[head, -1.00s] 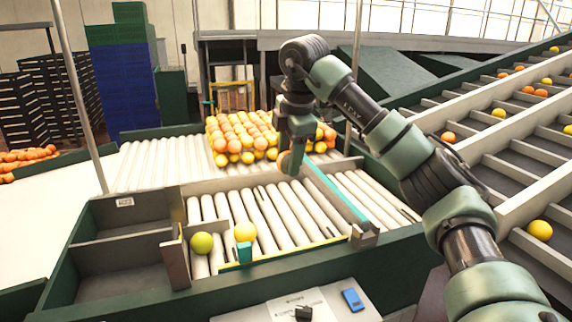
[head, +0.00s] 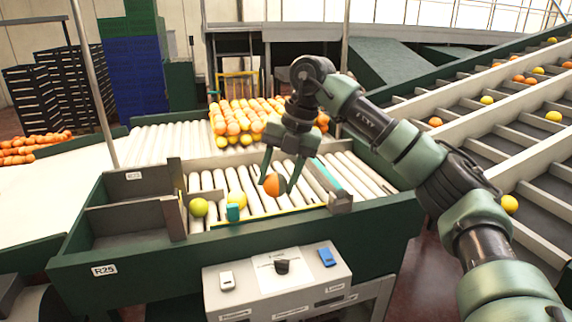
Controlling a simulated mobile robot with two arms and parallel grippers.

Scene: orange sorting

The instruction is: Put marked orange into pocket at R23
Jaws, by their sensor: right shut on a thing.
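My right gripper (head: 276,180) is shut on an orange (head: 272,185), which it holds over the front part of the roller bed (head: 291,196). No mark on this orange can be made out. Left of the rollers are two grey pockets with green outer walls. The back pocket (head: 138,190) has a small label, probably R23, on its rear wall. The front pocket (head: 125,222) has the R25 label (head: 104,270) on its outer wall. Both pockets look empty, though their floors are partly hidden. My left gripper is not in view.
A yellow-green fruit (head: 199,207) and a yellow fruit (head: 237,199) lie at the rollers' front left, by a teal block (head: 233,212). An upright divider (head: 174,217) stands between rollers and pockets. A fruit pile (head: 240,118) lies behind. A control box (head: 277,284) stands in front.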

